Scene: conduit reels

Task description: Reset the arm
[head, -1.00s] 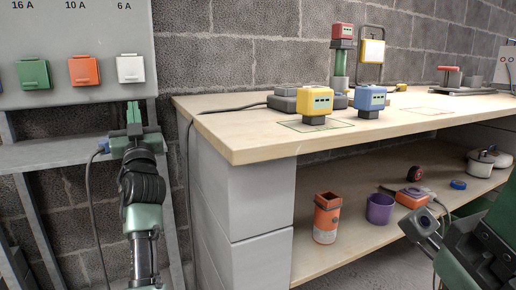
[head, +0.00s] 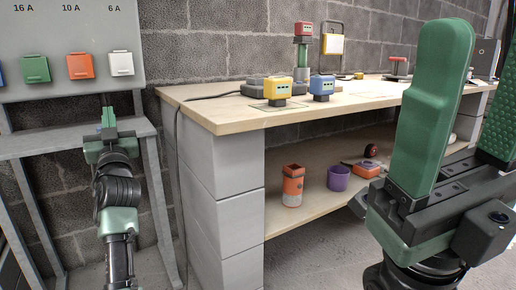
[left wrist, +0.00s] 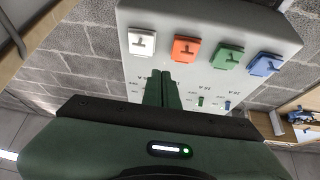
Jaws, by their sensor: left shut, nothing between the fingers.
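My left gripper (head: 108,118) is upright in front of the frame below the grey socket board, with its two green fingers together and nothing between them. In the left wrist view its fingers (left wrist: 163,90) are also together, seen against the board. My right gripper (head: 474,75) stands large and close at the right of the head view. Its two broad green fingers point up with a gap between them, and nothing shows in the gap. It hides part of the bench behind it.
The grey board (head: 60,20) carries several coloured sockets. The wooden bench (head: 215,112) holds a yellow block (head: 277,88) and a blue block (head: 322,85). On its lower shelf stand an orange canister (head: 293,185) and a purple cup (head: 338,178). Grey floor lies in front.

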